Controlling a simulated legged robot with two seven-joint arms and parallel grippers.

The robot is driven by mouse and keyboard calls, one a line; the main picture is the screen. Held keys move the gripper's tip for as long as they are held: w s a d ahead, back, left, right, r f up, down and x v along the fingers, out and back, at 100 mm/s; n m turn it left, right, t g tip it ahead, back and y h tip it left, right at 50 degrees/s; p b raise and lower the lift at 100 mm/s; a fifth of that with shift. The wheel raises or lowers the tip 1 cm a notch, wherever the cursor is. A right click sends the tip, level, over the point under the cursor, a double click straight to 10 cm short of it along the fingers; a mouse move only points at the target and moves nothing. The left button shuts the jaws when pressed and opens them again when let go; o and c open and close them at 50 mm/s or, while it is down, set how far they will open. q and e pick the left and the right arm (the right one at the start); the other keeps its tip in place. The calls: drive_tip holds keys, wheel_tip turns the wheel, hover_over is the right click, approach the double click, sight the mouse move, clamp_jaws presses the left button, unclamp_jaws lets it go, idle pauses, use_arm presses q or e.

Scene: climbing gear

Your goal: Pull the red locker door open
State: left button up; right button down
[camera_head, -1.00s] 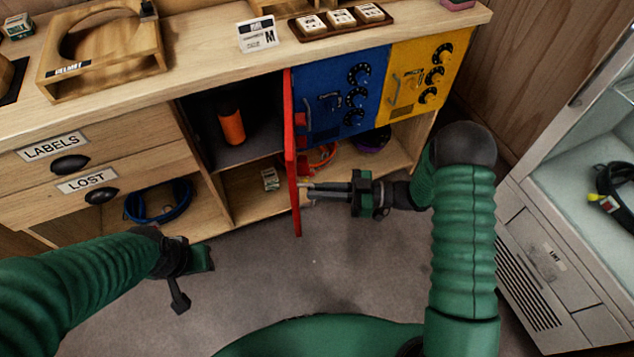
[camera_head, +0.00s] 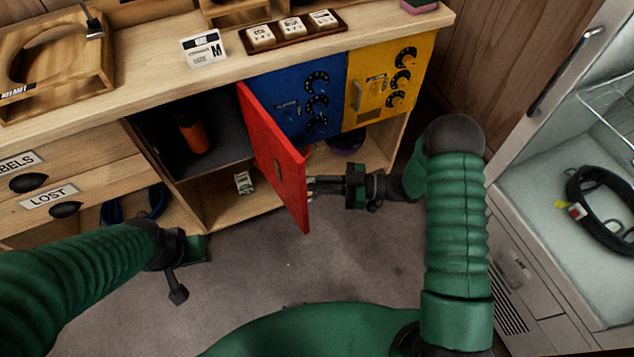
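The red locker door (camera_head: 276,150) stands partly open, swung out from its hinge side beside the blue door, with its flat face toward me. Behind it the dark locker (camera_head: 165,128) shows an orange cylinder (camera_head: 193,135) inside. My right gripper (camera_head: 312,185) is at the door's lower right edge, its fingertips at or just behind that edge. Whether they touch or grip it is hidden. My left gripper (camera_head: 190,270) hangs low at the left, over the floor and away from the door; its finger opening does not show clearly.
The blue locker door (camera_head: 295,95) and yellow locker door (camera_head: 388,84) are shut at the right. Drawers (camera_head: 55,185) are at the left. A glass-fronted cabinet (camera_head: 545,160) stands at the far right. The floor (camera_head: 270,270) below is clear.

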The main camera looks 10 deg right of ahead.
use_arm(q)
drive_tip(key=shift+a, duration=0.1)
use_arm(e)
drive_tip(key=shift+w+a, duration=0.1)
drive_tip(key=shift+w, duration=0.05)
drive_tip(key=c, duration=1.8)
unclamp_jaws()
drive_tip(key=shift+o, duration=1.4)
drive_tip(key=shift+w+a+f, duration=0.1)
drive_tip(key=shift+w+f, duration=0.1)
use_arm(q)
drive_tip(key=shift+w+a+f, duration=0.2)
use_arm(e)
drive_tip(key=shift+s+r, duration=0.1)
drive_tip(key=shift+s, duration=0.05)
